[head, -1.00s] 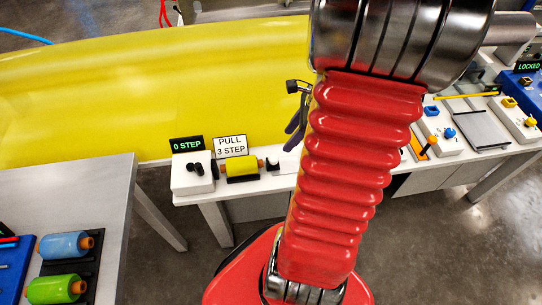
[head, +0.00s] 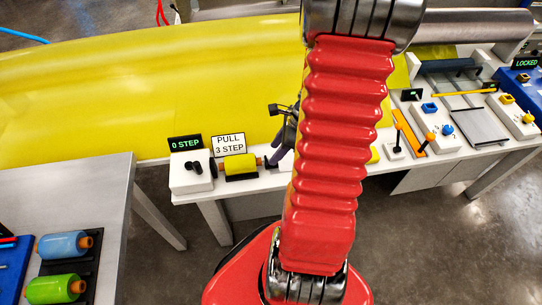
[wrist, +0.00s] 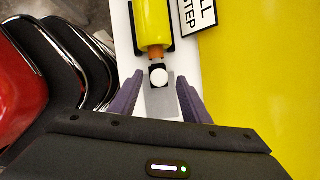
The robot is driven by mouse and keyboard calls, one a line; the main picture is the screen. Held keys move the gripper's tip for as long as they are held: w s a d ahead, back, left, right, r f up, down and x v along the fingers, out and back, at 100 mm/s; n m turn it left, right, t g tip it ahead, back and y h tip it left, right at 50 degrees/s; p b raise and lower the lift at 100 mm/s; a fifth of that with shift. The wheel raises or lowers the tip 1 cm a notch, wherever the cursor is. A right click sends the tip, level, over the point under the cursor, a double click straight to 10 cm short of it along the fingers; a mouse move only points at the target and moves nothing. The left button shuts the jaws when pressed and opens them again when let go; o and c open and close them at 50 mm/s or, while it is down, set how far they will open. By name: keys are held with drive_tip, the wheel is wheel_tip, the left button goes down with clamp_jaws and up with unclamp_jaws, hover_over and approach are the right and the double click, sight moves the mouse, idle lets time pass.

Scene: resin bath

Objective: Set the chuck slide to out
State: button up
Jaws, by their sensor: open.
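The chuck slide shows in the wrist view as a white round knob (wrist: 158,76) with a dark block behind it, at the near end of a grey track (wrist: 160,103). The dark block is close against the orange core end of a yellow roll (wrist: 153,25); I cannot tell if they touch. My gripper (wrist: 158,95) is open, with one purple finger on each side of the knob and track. No contact shows. In the head view my gripper (head: 275,155) is at the roll's right end and hides the chuck.
The yellow roll (head: 240,163) lies in a black cradle on the white bench. A "0 STEP" display (head: 186,143) and a "PULL 3 STEP" sign (head: 229,144) stand behind. A wide yellow sheet (head: 120,90) lies beyond. Levers and buttons (head: 430,135) are at right.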

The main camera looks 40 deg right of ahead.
sight(271, 155)
drive_tip(key=shift+x, duration=2.2)
drive_tip(key=shift+c, duration=0.5)
drive_tip(key=shift+d, duration=0.15)
clamp_jaws()
